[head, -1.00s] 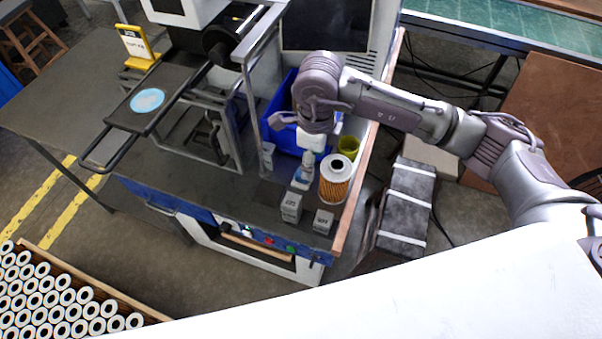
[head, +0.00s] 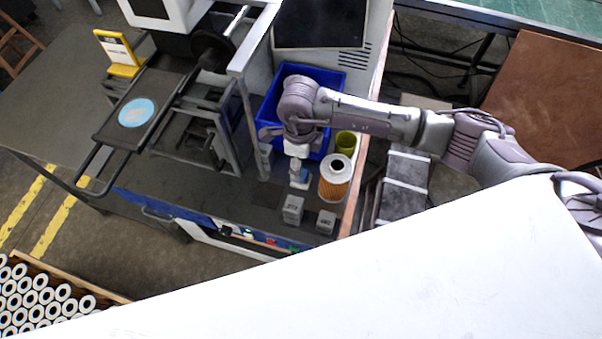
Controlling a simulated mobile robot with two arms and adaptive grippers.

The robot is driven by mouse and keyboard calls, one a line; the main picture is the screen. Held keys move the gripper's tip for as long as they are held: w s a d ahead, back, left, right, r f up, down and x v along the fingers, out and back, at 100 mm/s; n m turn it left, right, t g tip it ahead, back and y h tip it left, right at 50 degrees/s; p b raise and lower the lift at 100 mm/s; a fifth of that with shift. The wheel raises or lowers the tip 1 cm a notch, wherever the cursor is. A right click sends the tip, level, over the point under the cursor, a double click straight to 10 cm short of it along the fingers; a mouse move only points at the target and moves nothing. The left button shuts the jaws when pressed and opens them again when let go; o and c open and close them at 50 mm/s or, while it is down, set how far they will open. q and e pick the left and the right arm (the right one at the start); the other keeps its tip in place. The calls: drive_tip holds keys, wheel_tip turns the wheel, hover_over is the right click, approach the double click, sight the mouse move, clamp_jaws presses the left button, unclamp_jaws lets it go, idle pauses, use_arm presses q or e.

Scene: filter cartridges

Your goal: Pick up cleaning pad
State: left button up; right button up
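My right gripper (head: 297,170) points down over the front right of the workbench, just behind a small white and light-blue item (head: 301,181). It overlaps that item in the picture, and I cannot tell whether it touches it. The fingers are too small to tell open from shut. I cannot tell for sure which thing is the cleaning pad; this small item may be it. A flat round light-blue disc (head: 136,112) lies on a black tray (head: 112,128) at the left. My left gripper is not in view.
An orange filter cartridge (head: 334,184) stands right of the gripper, with a yellow-green cup (head: 345,143) behind it. Two grey blocks (head: 293,209) (head: 326,222) stand in front. A blue bin (head: 333,84) is behind. A metal frame (head: 247,110) rises to the left.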

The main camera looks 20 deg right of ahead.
drive_tip(key=shift+f, duration=0.25)
wheel_tip(320, 180, down, 4)
drive_tip(key=p, duration=0.2)
drive_tip(key=shift+d+f+p, duration=0.15)
drive_tip(key=shift+f+p, duration=0.05)
drive_tip(key=shift+p, duration=0.1)
drive_tip(key=shift+f, duration=0.25)
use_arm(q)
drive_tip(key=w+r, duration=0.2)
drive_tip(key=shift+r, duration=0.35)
use_arm(e)
drive_tip(key=shift+c, duration=0.6)
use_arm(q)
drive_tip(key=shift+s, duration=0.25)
use_arm(e)
clamp_jaws()
